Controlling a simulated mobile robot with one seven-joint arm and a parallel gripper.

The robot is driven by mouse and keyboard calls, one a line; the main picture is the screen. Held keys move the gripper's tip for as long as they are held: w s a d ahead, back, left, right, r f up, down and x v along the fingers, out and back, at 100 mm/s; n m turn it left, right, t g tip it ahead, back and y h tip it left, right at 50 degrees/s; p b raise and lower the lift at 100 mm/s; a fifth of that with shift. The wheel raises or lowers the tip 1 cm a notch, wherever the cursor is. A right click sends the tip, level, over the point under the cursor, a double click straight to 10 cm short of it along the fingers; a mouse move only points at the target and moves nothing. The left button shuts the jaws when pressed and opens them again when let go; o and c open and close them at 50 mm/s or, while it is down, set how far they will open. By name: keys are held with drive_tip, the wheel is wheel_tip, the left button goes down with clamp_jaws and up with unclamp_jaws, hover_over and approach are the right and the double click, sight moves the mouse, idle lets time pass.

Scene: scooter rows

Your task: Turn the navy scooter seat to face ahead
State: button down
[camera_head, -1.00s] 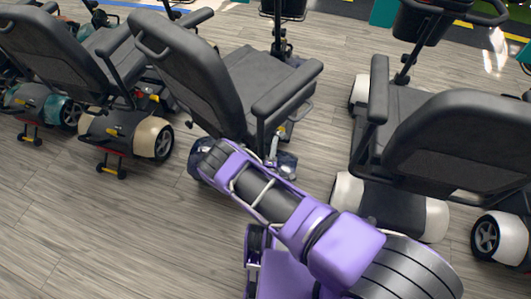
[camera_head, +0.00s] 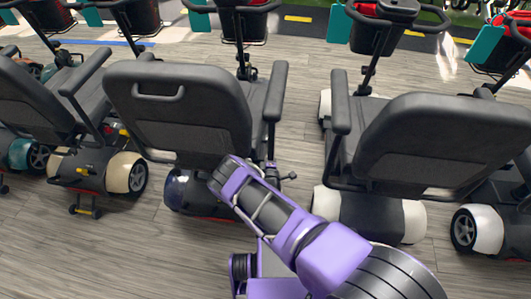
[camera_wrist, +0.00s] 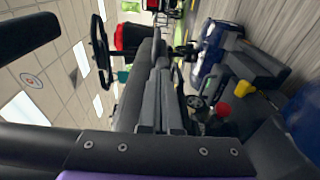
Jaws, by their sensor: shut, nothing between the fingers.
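The navy scooter (camera_head: 178,192) stands in the middle-left of the head view, its dark blue rear cover showing below the seat. Its dark grey seat (camera_head: 178,112) shows its back, with a handle loop near the top. The seat faces away from me, roughly towards its tiller and basket (camera_head: 248,18) and in line with the neighbouring seats. My gripper (camera_head: 272,172) is low at the right of this seat, partly hidden by my purple arm. In the wrist view, my gripper (camera_wrist: 160,75) has its fingers together and empty. Dark seat parts are close to it; contact cannot be told.
A white-fendered scooter (camera_head: 410,222) with a grey seat (camera_head: 435,145) stands close on the right. A cream-fendered scooter (camera_head: 125,175) stands on the left. Bare wood-look floor (camera_head: 90,245) lies in front of the row and in a narrow gap right of the navy scooter.

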drive_tip(key=shift+w+d, duration=0.25)
drive_tip(key=shift+w, duration=0.05)
drive_tip(key=shift+s, duration=0.1)
idle(0.4)
